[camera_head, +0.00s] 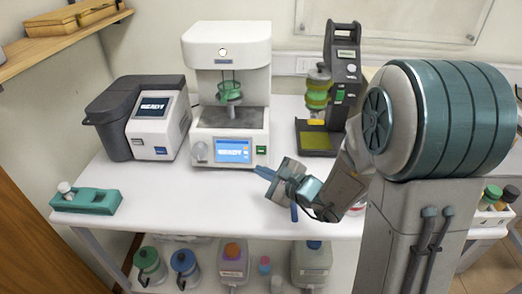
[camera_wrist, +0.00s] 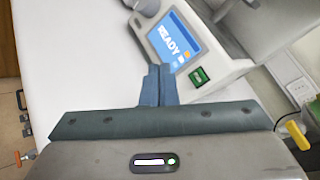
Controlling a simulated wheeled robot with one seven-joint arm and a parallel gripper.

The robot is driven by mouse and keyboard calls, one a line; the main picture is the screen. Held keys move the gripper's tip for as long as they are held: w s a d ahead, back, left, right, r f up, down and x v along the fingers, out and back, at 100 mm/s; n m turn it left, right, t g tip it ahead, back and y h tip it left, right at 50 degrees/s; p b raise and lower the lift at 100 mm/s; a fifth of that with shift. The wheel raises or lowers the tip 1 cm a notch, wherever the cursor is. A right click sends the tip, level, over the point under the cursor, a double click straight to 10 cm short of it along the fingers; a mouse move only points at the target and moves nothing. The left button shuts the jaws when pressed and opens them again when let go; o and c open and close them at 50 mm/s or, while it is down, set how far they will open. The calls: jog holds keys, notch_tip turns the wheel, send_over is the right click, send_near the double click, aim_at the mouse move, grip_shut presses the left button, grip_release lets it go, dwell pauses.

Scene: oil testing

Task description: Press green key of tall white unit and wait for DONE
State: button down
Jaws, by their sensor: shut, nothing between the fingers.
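The tall white unit (camera_head: 228,45) stands on the table in the middle of the head view. Its blue screen (camera_head: 234,151) reads READY, and the screen also shows in the wrist view (camera_wrist: 174,40). Its green key (camera_head: 262,150) is on the front, right of the screen; in the wrist view the green key (camera_wrist: 199,76) lies ahead and to the right of my fingertips. My gripper (camera_head: 262,173) is shut and empty, in front of and below the key in the picture, apart from it. In the wrist view its blue fingers (camera_wrist: 158,76) are together.
A dark grey and white analyser (camera_head: 130,117), also reading READY, stands to the left. A black stand with green parts (camera_head: 341,75) is at the right. A teal holder (camera_head: 86,200) lies at the table's left front. The white table (camera_head: 160,190) is clear in front.

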aim_at(261, 151)
jog(key=w, duration=0.2)
jog(key=w+f, duration=0.1)
jog(key=w, duration=0.1)
jog(key=w+f, duration=0.1)
jog(key=w, duration=0.1)
jog(key=shift+w+d, duration=0.1)
jog(key=shift+w, duration=0.25)
jog(key=shift+w+f, duration=0.15)
jog(key=shift+w, duration=0.75)
dwell(1.3)
jog(key=shift+w+f+b, duration=0.1)
jog(key=shift+w+b, duration=0.3)
jog(key=shift+b, duration=0.2)
jog(key=shift+w+f+b, duration=0.1)
jog(key=shift+w+b, duration=0.25)
jog(key=shift+w, duration=0.05)
dwell(0.4)
jog(key=shift+s, duration=0.1)
jog(key=shift+s+r+b, duration=0.25)
jog(key=shift+s+b, duration=0.15)
jog(key=shift+s, duration=0.3)
